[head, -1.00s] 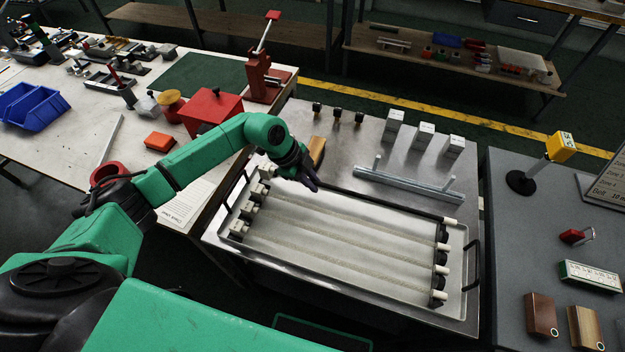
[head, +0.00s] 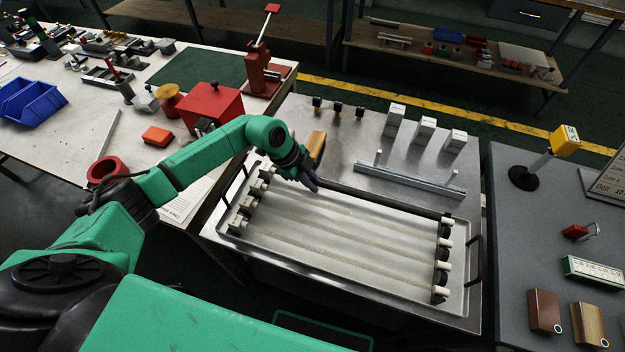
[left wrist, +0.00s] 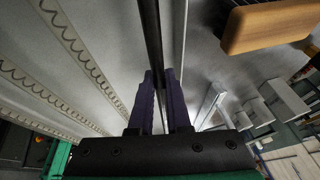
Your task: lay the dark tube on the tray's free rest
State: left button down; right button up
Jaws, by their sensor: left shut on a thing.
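The dark tube (head: 385,199) runs along the back side of the shallow metal tray (head: 462,300) in the head view. My left gripper (head: 311,183) is over the tray's back left part, its purple fingers shut on the tube. In the left wrist view the tube (left wrist: 151,40) runs away from between the fingers (left wrist: 157,98). Light tubes with coils inside (left wrist: 62,80) lie side by side in the tray, on dark rests (head: 440,253) at both ends. I cannot tell whether the dark tube touches its rests. My right gripper is not in view.
A wooden block (head: 316,146) stands close behind the left gripper. A metal rail with two posts (head: 410,180) lies just behind the tray. White blocks (head: 424,132) and small dark knobs (head: 337,109) stand farther back. Tray handles (head: 475,262) rise at the sides.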

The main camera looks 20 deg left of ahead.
pick_arm(q)
jog(key=c, duration=0.8)
grip_release()
jog(key=b+v, duration=0.1)
jog(key=v, duration=1.3)
jog(key=shift+a+r, duration=0.2)
jog(key=shift+s, duration=0.15)
